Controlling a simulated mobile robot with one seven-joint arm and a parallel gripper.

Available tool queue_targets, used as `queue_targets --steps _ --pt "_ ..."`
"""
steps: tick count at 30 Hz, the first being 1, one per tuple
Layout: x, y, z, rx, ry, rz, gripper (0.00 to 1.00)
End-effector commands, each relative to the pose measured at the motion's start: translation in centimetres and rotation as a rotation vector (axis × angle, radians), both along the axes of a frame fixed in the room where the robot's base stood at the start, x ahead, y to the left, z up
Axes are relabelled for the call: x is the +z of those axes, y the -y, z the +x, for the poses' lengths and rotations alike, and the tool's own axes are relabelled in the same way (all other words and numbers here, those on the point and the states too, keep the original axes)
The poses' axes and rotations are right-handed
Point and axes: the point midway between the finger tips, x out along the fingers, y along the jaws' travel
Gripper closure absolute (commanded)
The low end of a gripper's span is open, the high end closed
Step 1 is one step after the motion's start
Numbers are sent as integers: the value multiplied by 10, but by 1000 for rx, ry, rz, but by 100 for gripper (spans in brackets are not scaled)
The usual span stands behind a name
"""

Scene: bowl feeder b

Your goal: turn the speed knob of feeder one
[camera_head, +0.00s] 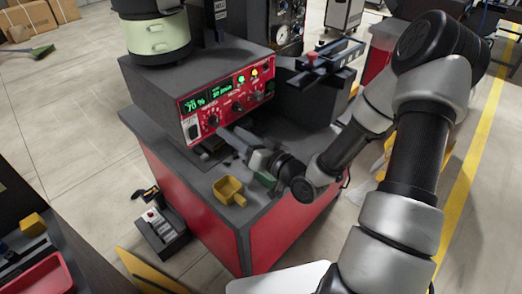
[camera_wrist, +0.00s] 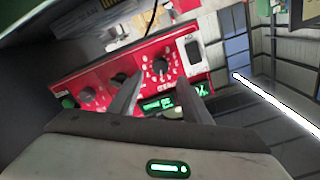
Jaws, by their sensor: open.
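The red control panel (camera_head: 222,103) is on the front of a dark grey box with a green display reading about 70 %. A round black knob (camera_head: 213,121) is at its left end, beside a white rocker switch (camera_head: 193,131). In the wrist view the panel appears turned over, and the same knob (camera_wrist: 160,67) shows between and just beyond my fingertips. My gripper (camera_wrist: 159,82) is open and empty, facing the panel; whether it touches the knob I cannot tell. In the head view my gripper (camera_head: 229,134) is in front of the panel's lower edge. The knob labels are too small to read.
More knobs (camera_wrist: 118,80) line the panel beside this one. A pale green bowl (camera_head: 157,35) is on top of the box. A yellow scoop (camera_head: 229,190) is on the grey bench top (camera_head: 190,172) below my gripper. A box with a red button (camera_head: 312,57) is behind at right.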

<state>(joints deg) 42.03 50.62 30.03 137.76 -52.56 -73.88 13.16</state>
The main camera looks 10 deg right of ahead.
Motion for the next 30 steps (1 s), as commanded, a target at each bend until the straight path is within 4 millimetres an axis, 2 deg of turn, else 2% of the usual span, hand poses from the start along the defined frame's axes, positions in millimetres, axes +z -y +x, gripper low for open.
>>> queue_targets --steps 6,11,12,19,30 --pt "-1 33 -46 -5 -3 -1 56" --pt "0 51 -74 -5 -1 -1 56" --pt "5 54 -79 -3 -3 1 56" --pt "2 64 -95 0 -2 1 56" --pt "0 65 -97 1 0 -1 56"
